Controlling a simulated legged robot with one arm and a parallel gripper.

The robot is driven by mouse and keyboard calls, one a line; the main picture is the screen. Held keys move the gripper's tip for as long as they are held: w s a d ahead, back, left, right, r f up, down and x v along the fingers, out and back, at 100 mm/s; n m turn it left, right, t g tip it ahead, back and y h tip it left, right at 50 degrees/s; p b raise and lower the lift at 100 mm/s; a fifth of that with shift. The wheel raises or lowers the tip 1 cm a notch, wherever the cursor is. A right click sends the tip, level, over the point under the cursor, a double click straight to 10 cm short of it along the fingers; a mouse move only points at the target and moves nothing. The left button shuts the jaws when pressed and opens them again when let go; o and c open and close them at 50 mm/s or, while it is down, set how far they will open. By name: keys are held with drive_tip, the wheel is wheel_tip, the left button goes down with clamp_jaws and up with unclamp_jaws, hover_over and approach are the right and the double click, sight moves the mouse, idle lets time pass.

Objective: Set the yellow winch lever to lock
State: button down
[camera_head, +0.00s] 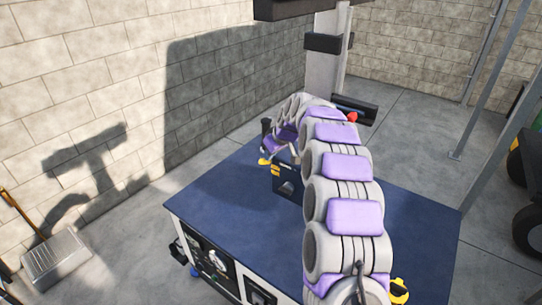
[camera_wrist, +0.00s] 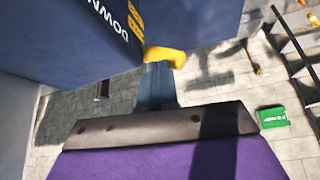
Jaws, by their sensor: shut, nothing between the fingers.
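A yellow lever piece (camera_wrist: 165,56) shows in the wrist view. It sticks out past the edge of a dark blue box (camera_wrist: 70,40) that carries the word DOWN and a yellow label. My gripper (camera_wrist: 158,80) is shut and empty, its fingertips just below the yellow piece in the picture. I cannot tell whether they touch it. In the head view, a small yellow part (camera_head: 264,161) shows just left of the blue box (camera_head: 287,184), near the end of my arm. My arm hides much of the box and the lever's mounting.
The box stands on a blue-topped workbench (camera_head: 225,215). Another yellow part (camera_head: 399,291) is at the bench's near edge, beside my arm. A grey post (camera_head: 322,60) rises behind. A dustpan (camera_head: 57,258) is by the left wall. A green sign (camera_wrist: 273,117) shows in the wrist view.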

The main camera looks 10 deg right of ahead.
drive_tip(key=shift+s+a+f+n+t+h+b, duration=0.2)
drive_tip(key=shift+s+f+t+h+b, duration=0.15)
drive_tip(key=shift+b, duration=0.2)
drive_tip(key=shift+s+a+f+n+t+h+b, duration=0.1)
drive_tip(key=shift+a+f+t+h+b, duration=0.15)
drive_tip(key=shift+f+b, duration=0.25)
drive_tip(key=shift+s+a+f+n+t+h+b, duration=0.1)
drive_tip(key=shift+s+a+f+t+h+b, duration=0.15)
drive_tip(key=shift+b, duration=0.4)
drive_tip(key=f, duration=0.1)
drive_tip(key=s+a+f+t+h+b, duration=0.1)
drive_tip(key=f+t, duration=0.1)
drive_tip(key=f, duration=0.1)
drive_tip(key=shift+s+a+n+h+b, duration=0.2)
drive_tip(key=shift+n+h+b, duration=0.1)
drive_tip(key=shift+h+b, duration=0.1)
drive_tip(key=shift+s+f, duration=0.1)
drive_tip(key=shift+f, duration=0.15)
